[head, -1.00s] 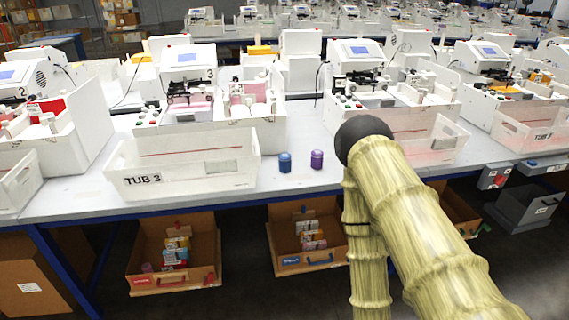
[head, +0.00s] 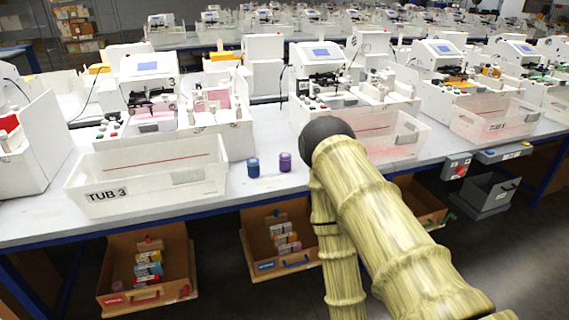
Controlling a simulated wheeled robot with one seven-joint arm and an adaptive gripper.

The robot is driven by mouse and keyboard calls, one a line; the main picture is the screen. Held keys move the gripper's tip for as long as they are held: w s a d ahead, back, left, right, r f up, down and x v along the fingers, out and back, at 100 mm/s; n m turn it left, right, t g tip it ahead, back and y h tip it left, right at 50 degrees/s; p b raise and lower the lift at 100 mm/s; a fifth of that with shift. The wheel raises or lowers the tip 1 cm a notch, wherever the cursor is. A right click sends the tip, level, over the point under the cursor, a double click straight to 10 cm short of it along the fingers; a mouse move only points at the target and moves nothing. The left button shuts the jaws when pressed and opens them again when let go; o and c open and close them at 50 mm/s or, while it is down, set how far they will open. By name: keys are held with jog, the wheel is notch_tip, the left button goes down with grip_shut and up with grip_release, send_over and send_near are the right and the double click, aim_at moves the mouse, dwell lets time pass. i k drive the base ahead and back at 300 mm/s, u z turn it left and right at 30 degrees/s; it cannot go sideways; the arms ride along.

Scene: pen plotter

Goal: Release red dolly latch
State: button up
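Under the bench on the left is an open brown dolly box (head: 179,238) holding several small coloured cartridges. My arm, pale and bamboo-patterned with a black rounded joint, fills the lower right. My gripper is not in view.
The white bench (head: 40,226) above the boxes carries a tub marked TUB 3 (head: 150,188), a blue bottle (head: 253,168), a purple bottle (head: 285,162) and white plotter machines.

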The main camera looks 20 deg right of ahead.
aim_at(186, 290)
jog(key=k, duration=0.55)
jog(key=u, duration=0.75)
jog(key=i, duration=1.3)
jog(key=z, duration=0.7)
